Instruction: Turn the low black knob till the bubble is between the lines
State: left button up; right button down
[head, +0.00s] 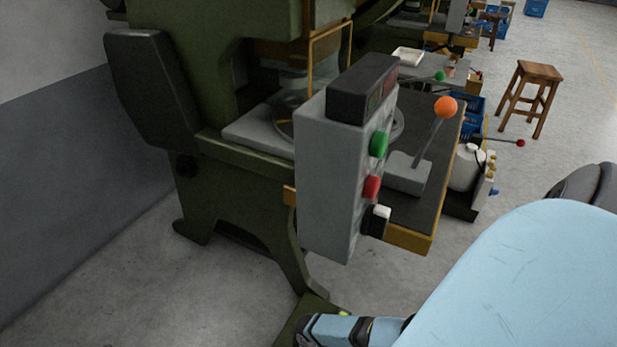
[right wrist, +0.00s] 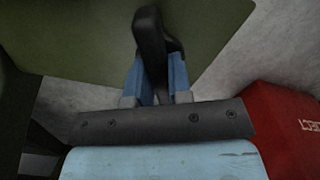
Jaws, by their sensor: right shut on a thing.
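A black knob (right wrist: 150,40), shaped like a bar or lever, stands between the blue fingers of my right gripper (right wrist: 157,72) in the right wrist view. The fingers are shut on it, one on each side. A green machine surface (right wrist: 75,40) lies behind it. In the head view my light blue right arm comes in from the lower right, and its far end is low by the machine's green foot (head: 288,322); the knob cannot be made out there. I cannot make out a bubble or its lines in either view. My left gripper is not in view.
The green press (head: 210,190) carries a grey control box (head: 325,175) with green and red buttons, above my right arm. A dark-topped bench (head: 425,190) with an orange-knobbed lever (head: 445,107) is beside it. A red object (right wrist: 285,125) is right of the gripper. Floor at left is clear.

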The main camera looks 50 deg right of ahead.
jog(key=c, duration=1)
grip_release()
jog(key=shift+c, duration=0.2)
jog(key=shift+r, duration=0.1)
jog(key=shift+r+p, duration=0.35)
jog(key=shift+r, duration=0.05)
pick_arm(q)
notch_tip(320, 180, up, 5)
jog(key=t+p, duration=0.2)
jog(key=p, duration=0.1)
pick_arm(e)
notch_tip(320, 180, up, 5)
jog(key=shift+f, duration=0.1)
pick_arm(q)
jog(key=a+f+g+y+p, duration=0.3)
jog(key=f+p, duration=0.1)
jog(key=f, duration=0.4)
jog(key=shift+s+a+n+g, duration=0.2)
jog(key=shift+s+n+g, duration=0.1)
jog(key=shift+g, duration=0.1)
pick_arm(e)
notch_tip(320, 180, up, 8)
